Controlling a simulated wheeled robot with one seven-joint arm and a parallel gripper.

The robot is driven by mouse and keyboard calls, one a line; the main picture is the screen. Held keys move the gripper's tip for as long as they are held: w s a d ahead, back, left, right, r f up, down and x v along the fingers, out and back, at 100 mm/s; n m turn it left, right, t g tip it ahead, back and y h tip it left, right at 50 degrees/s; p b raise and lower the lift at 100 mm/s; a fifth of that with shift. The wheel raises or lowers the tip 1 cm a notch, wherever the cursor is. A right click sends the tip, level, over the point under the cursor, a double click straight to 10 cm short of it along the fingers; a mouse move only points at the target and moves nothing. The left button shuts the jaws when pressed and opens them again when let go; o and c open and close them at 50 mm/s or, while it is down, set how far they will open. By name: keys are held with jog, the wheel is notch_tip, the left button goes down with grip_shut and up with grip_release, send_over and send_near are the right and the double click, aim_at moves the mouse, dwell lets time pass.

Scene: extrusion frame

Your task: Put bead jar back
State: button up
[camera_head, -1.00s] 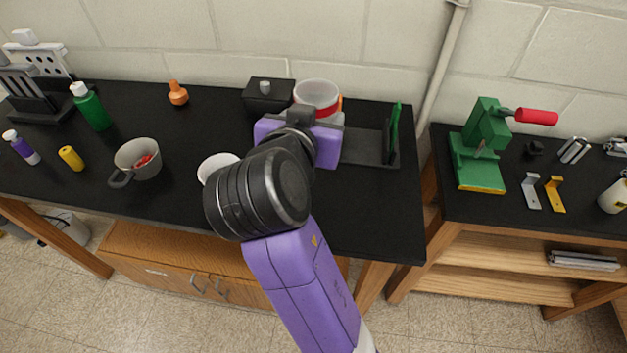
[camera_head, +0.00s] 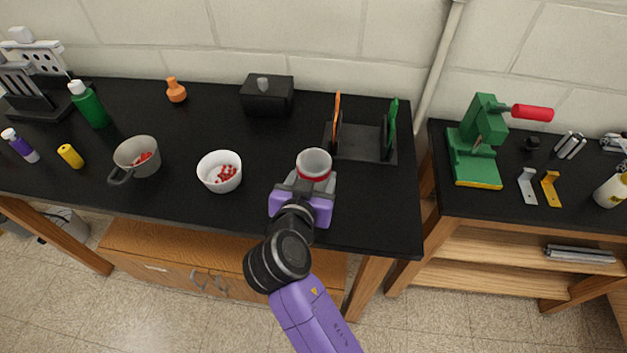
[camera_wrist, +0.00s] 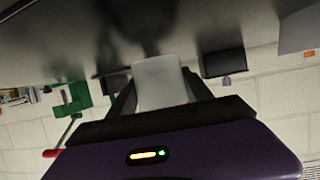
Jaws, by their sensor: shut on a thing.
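The bead jar (camera_head: 314,163) is a pale, open-topped cup with a red band. My gripper (camera_head: 312,181) is shut on it, at the front middle of the black table. In the wrist view the jar (camera_wrist: 160,80) stands pale between the two dark fingers of my gripper (camera_wrist: 160,97). The jar looks upright. The head view does not show clearly whether its base touches the table. A white bowl (camera_head: 209,178) with red beads (camera_head: 227,174) stands to the left of the jar.
Behind the jar are a black lidded box (camera_head: 268,98) and a dark rack (camera_head: 362,143) with orange and green uprights. A green press (camera_head: 476,150) stands on the right table. Table space behind the jar is clear.

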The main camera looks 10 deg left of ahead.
jog(key=shift+f, duration=0.75)
jog(key=shift+f, duration=0.1)
jog(key=o, duration=1.4)
jog(key=b+v, duration=0.1)
jog(key=v, duration=1.1)
jog(key=shift+a, duration=0.1)
